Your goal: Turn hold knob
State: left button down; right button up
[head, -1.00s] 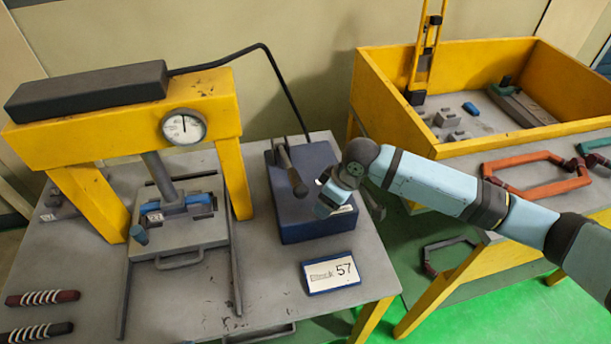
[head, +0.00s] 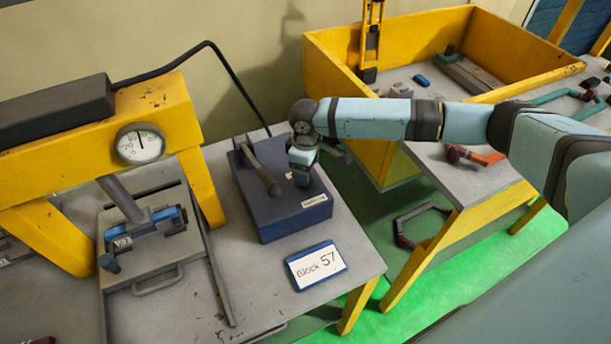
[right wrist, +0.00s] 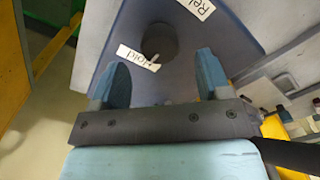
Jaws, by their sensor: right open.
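The hold knob (right wrist: 160,42) is a dark round knob on a blue-grey control box (right wrist: 225,30) in the right wrist view. A white label (right wrist: 138,57) reading "Hold" sits beside it, and another label starting "Rel" is near the top edge. My right gripper (right wrist: 162,62) is open. Its two blue fingers point toward the knob, with the knob between and just beyond the tips; contact cannot be told. In the head view my right gripper (head: 302,170) is over the box (head: 285,220), hiding the knob. My left gripper is not in view.
A dark lever (head: 262,170) stands up from the box, left of my gripper. A yellow press (head: 150,110) with a gauge stands to the left. A "Block 57" sign (head: 316,265) lies in front. A yellow bin (head: 335,60) stands behind my right arm.

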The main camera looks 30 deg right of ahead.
jog(key=shift+f, duration=2.25)
jog(key=shift+c, duration=0.3)
jog(key=shift+r, duration=0.1)
jog(key=c, duration=0.9)
